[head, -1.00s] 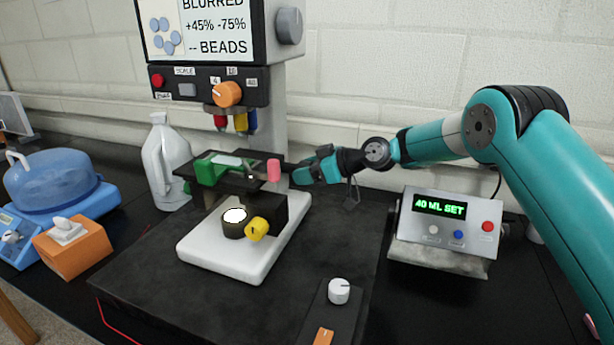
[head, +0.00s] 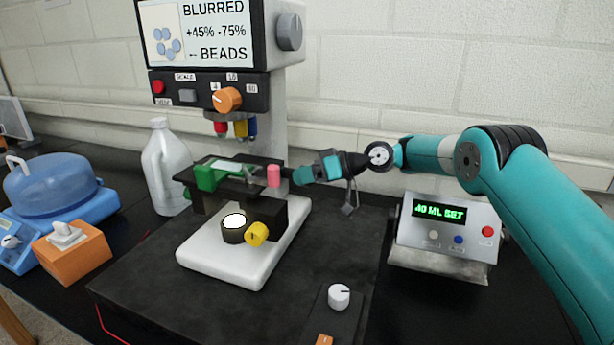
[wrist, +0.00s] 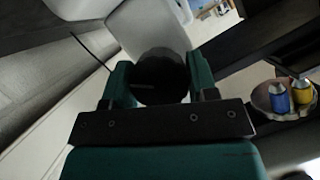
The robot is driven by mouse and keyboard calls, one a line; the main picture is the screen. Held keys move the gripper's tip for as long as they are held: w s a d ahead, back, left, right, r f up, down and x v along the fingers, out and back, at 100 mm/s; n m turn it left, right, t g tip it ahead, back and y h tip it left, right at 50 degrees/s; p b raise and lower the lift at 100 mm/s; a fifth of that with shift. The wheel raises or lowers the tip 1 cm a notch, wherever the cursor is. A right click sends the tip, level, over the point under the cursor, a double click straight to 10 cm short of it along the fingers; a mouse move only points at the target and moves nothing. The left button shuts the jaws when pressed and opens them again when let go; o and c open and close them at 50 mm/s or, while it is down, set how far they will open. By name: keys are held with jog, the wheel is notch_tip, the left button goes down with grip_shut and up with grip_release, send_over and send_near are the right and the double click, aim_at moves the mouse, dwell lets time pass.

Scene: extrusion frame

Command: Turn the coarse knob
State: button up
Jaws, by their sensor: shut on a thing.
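The microscope (head: 270,118) stands on a white base, with a screen on top reading BLURRED. My gripper (head: 292,176) is at the right side of its column, behind the pink cylinder. In the wrist view a dark round knob (wrist: 160,75) sits between the two teal fingers of my gripper (wrist: 158,82), which are shut on it. I take this for the coarse knob; in the head view it is hidden or too small to tell. The stage (head: 245,178) carries a slide and a green part. A yellow knob (head: 256,234) sits low at the front.
A grey box (head: 446,232) with a green display stands right of the microscope, below my arm. A white jug (head: 165,165), an orange tissue box (head: 72,252) and a blue domed device (head: 62,182) stand left. A white dial (head: 339,296) is at the front.

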jog(key=o, duration=0.9)
jog(key=shift+d, duration=0.1)
jog(key=b+v, duration=0.4)
jog(key=v, duration=1.3)
jog(key=shift+d, duration=0.1)
